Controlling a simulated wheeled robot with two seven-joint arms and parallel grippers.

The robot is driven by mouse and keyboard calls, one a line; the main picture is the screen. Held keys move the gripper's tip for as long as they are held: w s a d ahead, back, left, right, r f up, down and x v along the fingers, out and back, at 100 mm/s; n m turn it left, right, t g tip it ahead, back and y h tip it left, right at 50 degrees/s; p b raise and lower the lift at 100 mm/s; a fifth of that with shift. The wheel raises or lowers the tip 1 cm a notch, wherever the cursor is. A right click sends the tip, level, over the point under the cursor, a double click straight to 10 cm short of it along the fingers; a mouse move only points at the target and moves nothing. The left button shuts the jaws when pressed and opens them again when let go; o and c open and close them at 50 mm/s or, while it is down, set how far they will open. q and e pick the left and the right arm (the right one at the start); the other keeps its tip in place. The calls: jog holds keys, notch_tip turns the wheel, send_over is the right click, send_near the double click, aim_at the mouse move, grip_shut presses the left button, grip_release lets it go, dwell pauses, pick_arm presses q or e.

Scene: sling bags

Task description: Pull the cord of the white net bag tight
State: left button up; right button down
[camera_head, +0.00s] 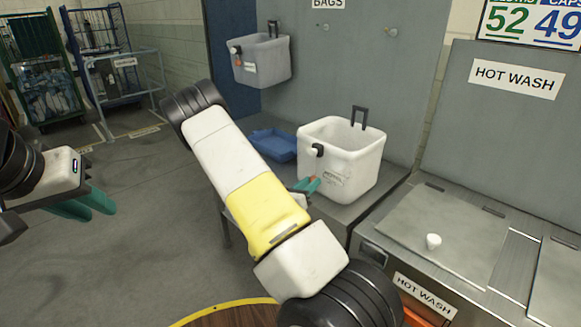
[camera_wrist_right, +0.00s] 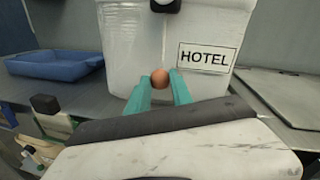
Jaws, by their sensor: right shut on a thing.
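The white bag (camera_head: 330,185) stands upright on the grey counter, with a dark loop at its back rim and a black cord lock (camera_head: 318,150) on its front. It looks like a solid-walled white tub; a HOTEL label shows in the right wrist view (camera_wrist_right: 228,57). My right gripper (camera_head: 306,187) is shut on a small orange-brown ball (camera_wrist_right: 160,78) just in front of the bag's front wall. I cannot make out the cord between the ball and the lock. My left gripper (camera_head: 97,210) is far left of the bag, empty, its fingertips apart.
A blue tray (camera_head: 273,145) lies left of the bag. A grey bag (camera_head: 265,62) hangs on the wall behind. The hot wash unit (camera_head: 440,235) with a lid knob is at right. Wheeled cages (camera_head: 45,80) stand back left; the floor before them is clear.

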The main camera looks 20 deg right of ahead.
jog(key=shift+f, duration=0.95)
jog(key=c, duration=1.1)
grip_release()
jog(key=shift+a, duration=0.1)
jog(key=v, duration=0.7)
jog(key=shift+s+a, duration=0.25)
